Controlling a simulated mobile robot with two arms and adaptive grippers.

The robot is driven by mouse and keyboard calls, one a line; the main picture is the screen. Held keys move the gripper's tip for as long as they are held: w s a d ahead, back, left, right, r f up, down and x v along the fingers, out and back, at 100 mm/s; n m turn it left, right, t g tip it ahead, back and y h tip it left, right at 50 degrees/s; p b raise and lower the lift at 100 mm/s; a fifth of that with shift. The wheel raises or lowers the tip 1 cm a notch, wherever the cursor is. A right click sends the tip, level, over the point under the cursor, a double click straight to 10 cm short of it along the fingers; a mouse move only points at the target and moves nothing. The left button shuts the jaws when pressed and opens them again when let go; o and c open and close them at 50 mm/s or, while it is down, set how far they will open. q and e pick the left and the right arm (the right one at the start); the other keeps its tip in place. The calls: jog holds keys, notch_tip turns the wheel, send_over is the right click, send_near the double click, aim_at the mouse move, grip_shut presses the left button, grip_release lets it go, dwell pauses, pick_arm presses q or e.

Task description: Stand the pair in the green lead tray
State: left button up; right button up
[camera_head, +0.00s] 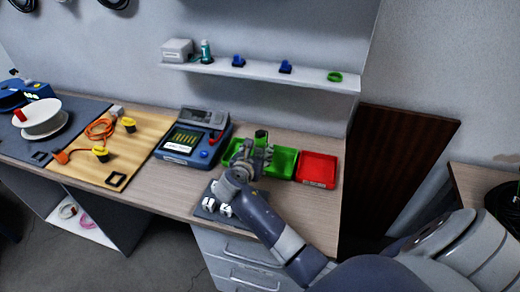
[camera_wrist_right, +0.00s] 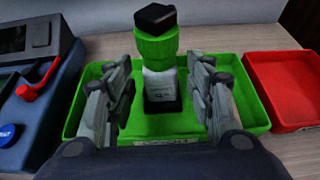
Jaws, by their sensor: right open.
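The green lead tray (camera_head: 284,163) sits on the bench, left of a red tray. In the right wrist view the green tray (camera_wrist_right: 252,112) spans the middle. An upright stack, apparently the pair, stands inside it: a green part (camera_wrist_right: 157,47) with a black cap above a white body (camera_wrist_right: 159,84) with a dark lower end. My right gripper (camera_wrist_right: 162,92) is open, with one finger on each side of the pair and visible gaps. My left gripper is not in view.
The red tray (camera_wrist_right: 287,90) looks empty. A blue-grey meter (camera_head: 194,137) stands left of the green tray. Small white parts (camera_head: 222,208) lie on a grey mat near the front edge. A shelf (camera_head: 262,75) with small items hangs above.

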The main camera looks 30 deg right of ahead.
jog(key=v, duration=0.9)
jog(key=shift+s+a+r, duration=0.2)
jog(key=shift+s+a, duration=0.05)
